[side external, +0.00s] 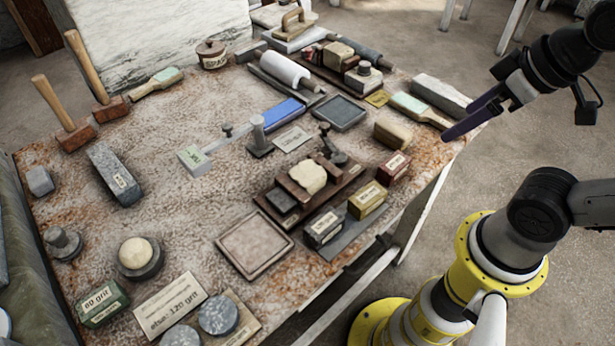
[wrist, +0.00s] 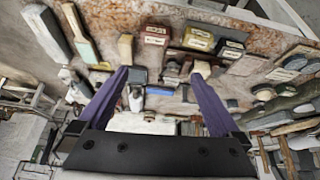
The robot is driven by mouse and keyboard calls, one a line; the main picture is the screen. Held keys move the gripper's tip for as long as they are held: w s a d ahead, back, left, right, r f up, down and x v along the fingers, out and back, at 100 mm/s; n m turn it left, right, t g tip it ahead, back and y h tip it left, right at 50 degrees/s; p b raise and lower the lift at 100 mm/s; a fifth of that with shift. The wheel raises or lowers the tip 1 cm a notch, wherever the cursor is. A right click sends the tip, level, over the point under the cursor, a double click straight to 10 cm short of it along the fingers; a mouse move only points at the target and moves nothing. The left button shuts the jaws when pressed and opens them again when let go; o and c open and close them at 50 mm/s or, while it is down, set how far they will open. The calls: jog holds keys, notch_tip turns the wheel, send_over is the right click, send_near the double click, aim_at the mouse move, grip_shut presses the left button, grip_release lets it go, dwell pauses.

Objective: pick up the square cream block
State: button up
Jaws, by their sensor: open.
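Several pieces could be the cream block, and I cannot tell which is meant. A tan-cream block (side external: 392,133) lies near the table's right edge; it also shows in the wrist view (wrist: 125,47) just beyond the left fingertip. A rounded cream lump (side external: 308,177) sits in a brown wooden holder at the table's middle right. A flat, square, pinkish-cream slab (side external: 255,245) with a dark rim lies near the front edge. My gripper (side external: 474,120) is above the table's right edge, fingers apart and empty; its purple fingers also show in the wrist view (wrist: 162,78).
Red (side external: 394,167), yellow (side external: 367,200) and dark (side external: 324,228) labelled boxes stand in a row beside the holder. A green-and-wood brush (side external: 418,109) and a grey bar (side external: 441,96) lie close to the tan block.

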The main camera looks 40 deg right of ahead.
jog(key=w+a+r+n, duration=0.2)
jog(key=w+r+n, duration=0.3)
jog(key=w+n, duration=0.25)
jog(key=n+g, duration=0.6)
jog(key=n, duration=0.4)
send_over(307, 172)
jog(key=f, duration=1.8)
jog(key=shift+s+a+f, duration=0.2)
jog(key=shift+a+f, duration=0.05)
jog(key=shift+a, duration=0.1)
jog(key=shift+w+d+f, duration=0.1)
jog(key=shift+d+f, duration=0.1)
jog(key=shift+f, duration=1.3)
jog(key=shift+d+f, duration=0.15)
jog(key=shift+f, duration=1.35)
